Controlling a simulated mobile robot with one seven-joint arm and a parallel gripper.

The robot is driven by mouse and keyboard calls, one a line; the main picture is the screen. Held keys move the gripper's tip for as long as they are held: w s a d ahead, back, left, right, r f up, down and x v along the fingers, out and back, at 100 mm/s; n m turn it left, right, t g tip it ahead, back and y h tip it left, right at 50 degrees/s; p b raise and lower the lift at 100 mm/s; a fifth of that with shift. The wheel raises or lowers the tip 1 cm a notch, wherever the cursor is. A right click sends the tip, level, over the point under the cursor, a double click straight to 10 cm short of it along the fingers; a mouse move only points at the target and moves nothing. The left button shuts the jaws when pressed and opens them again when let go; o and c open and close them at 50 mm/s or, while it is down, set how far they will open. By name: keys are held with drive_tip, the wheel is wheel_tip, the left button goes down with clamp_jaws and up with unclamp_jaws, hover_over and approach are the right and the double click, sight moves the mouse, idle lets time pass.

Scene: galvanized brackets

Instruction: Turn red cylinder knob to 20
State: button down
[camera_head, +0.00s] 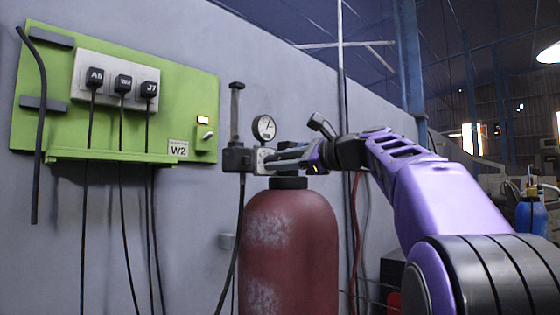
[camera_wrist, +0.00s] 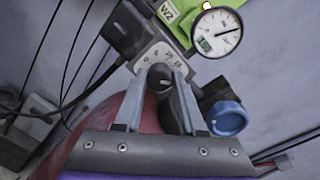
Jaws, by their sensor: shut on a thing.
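The red cylinder (camera_head: 288,235) stands upright against the wall, with worn pale patches and a dark neck. My gripper (camera_head: 268,160) reaches in from the right, just above its neck. In the wrist view my gripper (camera_wrist: 160,82) has its two fingers on either side of a small dark round knob (camera_wrist: 160,77) and is shut on it. A pale dial plate (camera_wrist: 156,54) with printed numbers lies behind the knob; the knob's exact setting is too small to read. In the head view the fingers hide the knob. The red cylinder also shows in the wrist view (camera_wrist: 124,108), left of the fingers.
A round pressure gauge (camera_head: 264,128) sits above the valve; it also shows in the wrist view (camera_wrist: 217,32). A blue cap (camera_wrist: 227,118) is close to the right finger. A green panel (camera_head: 40,110) with black plugs and hanging cables is on the wall at left.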

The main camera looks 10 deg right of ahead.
drive_tip(key=shift+m, duration=1)
drive_tip(key=c, duration=0.5)
unclamp_jaws()
drive_tip(key=b+v, duration=0.1)
drive_tip(key=v, duration=1.6)
drive_tip(key=shift+s, duration=0.2)
drive_tip(key=shift+w+f, duration=0.1)
drive_tip(key=shift+f, duration=0.05)
